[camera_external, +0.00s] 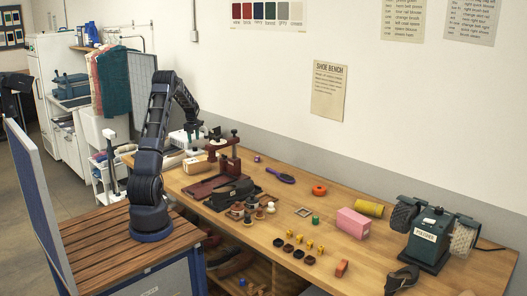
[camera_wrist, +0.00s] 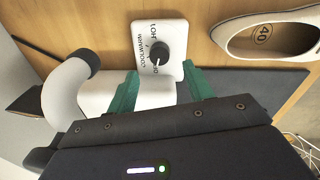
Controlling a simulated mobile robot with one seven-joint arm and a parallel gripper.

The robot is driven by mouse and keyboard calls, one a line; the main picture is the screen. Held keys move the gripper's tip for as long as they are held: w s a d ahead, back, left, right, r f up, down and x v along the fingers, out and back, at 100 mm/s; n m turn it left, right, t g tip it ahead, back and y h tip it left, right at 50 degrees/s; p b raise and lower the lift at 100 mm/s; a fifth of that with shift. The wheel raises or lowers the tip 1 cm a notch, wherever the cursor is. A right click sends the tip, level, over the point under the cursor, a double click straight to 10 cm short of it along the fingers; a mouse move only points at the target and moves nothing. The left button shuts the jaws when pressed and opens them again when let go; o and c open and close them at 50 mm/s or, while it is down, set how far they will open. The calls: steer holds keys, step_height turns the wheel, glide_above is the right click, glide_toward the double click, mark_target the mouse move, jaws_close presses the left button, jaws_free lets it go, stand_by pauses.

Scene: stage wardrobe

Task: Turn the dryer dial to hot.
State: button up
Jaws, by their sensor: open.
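The dryer dial (camera_wrist: 158,52) is a round black knob on a white plate (camera_wrist: 172,28) in the wrist view. The plate carries rotated lettering, with HOT near the top of the picture and other words at the left and below. A pale pointer mark on the knob seems to face the bottom of the picture; I cannot tell which setting it marks. My gripper (camera_wrist: 162,88) has two green fingers spread apart, just below the knob in the picture and not closed on it. In the external view my gripper (camera_external: 191,139) is small and partly hidden, and the dial cannot be made out.
A thick white curved tube (camera_wrist: 68,95) lies beside the plate at left, with a white body running under my fingers. A pale shoe marked 40 (camera_wrist: 275,38) is at upper right. The bench (camera_external: 290,210) holds a dark red stand (camera_external: 224,150), several small items and a green polisher (camera_external: 428,240).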

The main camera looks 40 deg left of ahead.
mark_target(195, 148)
steer(key=shift+w+f, duration=0.2)
steer(key=shift+f, duration=2.8)
steer(key=c, duration=1)
